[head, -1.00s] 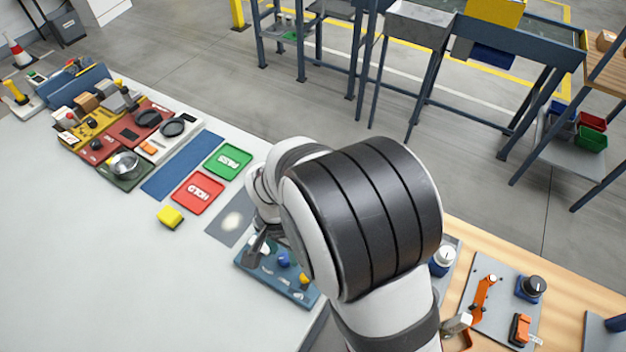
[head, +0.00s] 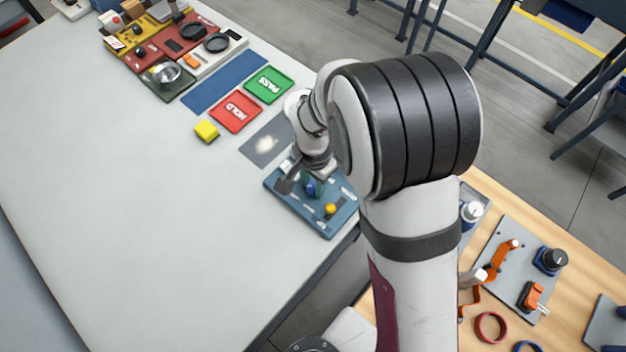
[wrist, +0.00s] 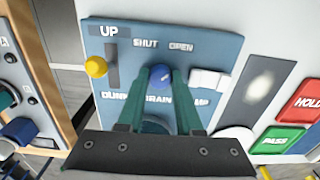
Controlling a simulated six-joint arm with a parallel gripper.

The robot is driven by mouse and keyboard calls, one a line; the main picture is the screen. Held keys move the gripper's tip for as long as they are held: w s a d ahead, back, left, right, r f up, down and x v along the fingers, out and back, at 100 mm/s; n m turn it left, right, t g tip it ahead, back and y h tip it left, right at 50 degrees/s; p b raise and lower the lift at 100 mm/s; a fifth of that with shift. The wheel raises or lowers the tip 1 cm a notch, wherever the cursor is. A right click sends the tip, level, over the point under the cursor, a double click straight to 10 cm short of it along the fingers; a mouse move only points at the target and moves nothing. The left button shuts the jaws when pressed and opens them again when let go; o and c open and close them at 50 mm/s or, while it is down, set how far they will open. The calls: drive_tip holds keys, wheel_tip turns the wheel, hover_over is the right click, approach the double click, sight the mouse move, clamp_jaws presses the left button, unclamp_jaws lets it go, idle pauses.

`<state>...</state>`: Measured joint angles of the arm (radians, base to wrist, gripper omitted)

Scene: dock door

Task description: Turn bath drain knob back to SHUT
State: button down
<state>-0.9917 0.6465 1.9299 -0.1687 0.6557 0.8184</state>
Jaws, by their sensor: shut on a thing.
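The bath panel is a blue plate (head: 317,221) near the table's edge; it also fills the middle of the wrist view (wrist: 215,50). Its blue drain knob (wrist: 160,75) sits above the DRAIN label and below the words SHUT and OPEN. My gripper (wrist: 161,80) has its teal fingers on both sides of this knob and is shut on it. The knob's pointer mark is too unclear to read. In the head view the knob is partly hidden by my gripper (head: 314,182).
A yellow-ball lever (wrist: 96,67) stands in the UP slot left of the knob. A white lamp switch (wrist: 208,79) is close on the right. HOLD (head: 235,111) and PASS (head: 269,84) trays and a yellow block (head: 206,131) lie beyond the panel. The left tabletop is clear.

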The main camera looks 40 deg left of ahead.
drive_tip(key=shift+n, duration=0.3)
drive_tip(key=n, duration=0.3)
drive_tip(key=shift+n, duration=0.3)
drive_tip(key=n, duration=0.4)
drive_tip(key=shift+n, duration=0.3)
drive_tip(key=n, duration=0.4)
drive_tip(key=shift+n, duration=2.5)
drive_tip(key=c, duration=0.8)
unclamp_jaws()
drive_tip(key=shift+c, duration=0.2)
